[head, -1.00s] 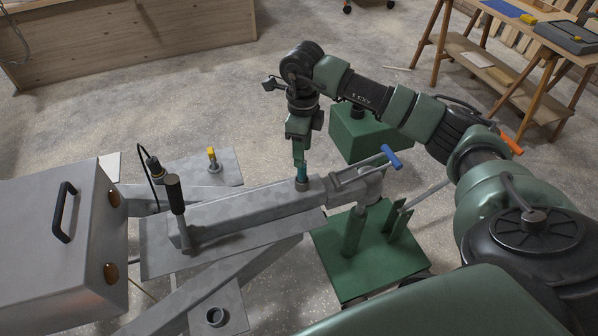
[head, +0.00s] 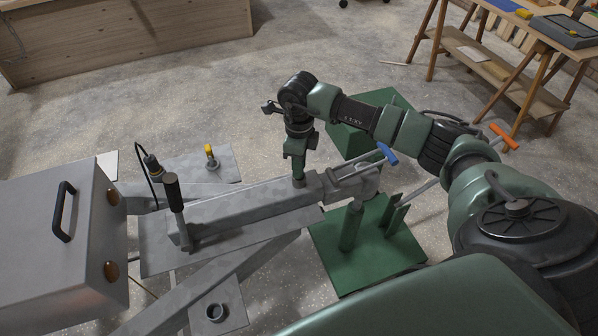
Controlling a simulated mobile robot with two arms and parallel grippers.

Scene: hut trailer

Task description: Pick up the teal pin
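My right gripper (head: 299,168) points straight down at the collar (head: 300,182) on the grey trailer drawbar (head: 250,208), near the coupling. The teal pin is not visible now; the gripper's fingers cover the spot just above the collar where it stood. I cannot tell whether the fingers are closed on the pin or only around it. My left gripper is not in the head view.
A yellow-topped pin (head: 209,151) stands on a grey plate at left. An empty round socket (head: 215,312) is at the bottom. A black-gripped lever (head: 172,192), a blue handle (head: 387,153) and a grey box (head: 50,245) flank the drawbar.

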